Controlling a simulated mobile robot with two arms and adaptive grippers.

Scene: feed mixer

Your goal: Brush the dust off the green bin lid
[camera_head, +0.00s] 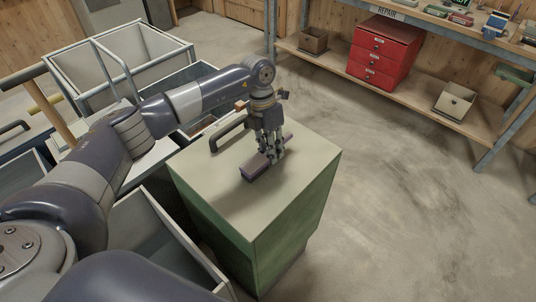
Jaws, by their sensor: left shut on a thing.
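The green bin (292,228) stands in the middle of the view. Its flat lid (228,202) looks pale and dusty on top, and the sides are green. A dark handle (229,133) is at the lid's back left. My left gripper (270,154) points down over the lid and is shut on a small brush with a brownish block (256,168). The brush is at or just above the lid's middle; I cannot tell whether it touches. Its underside is hidden. My right gripper is not in view.
A shelf unit marked REPAIR (390,13) stands at the back right, with a red drawer box (384,52) and small open boxes on it. Pale open bins (172,65) crowd the left. The concrete floor (420,220) at right is clear.

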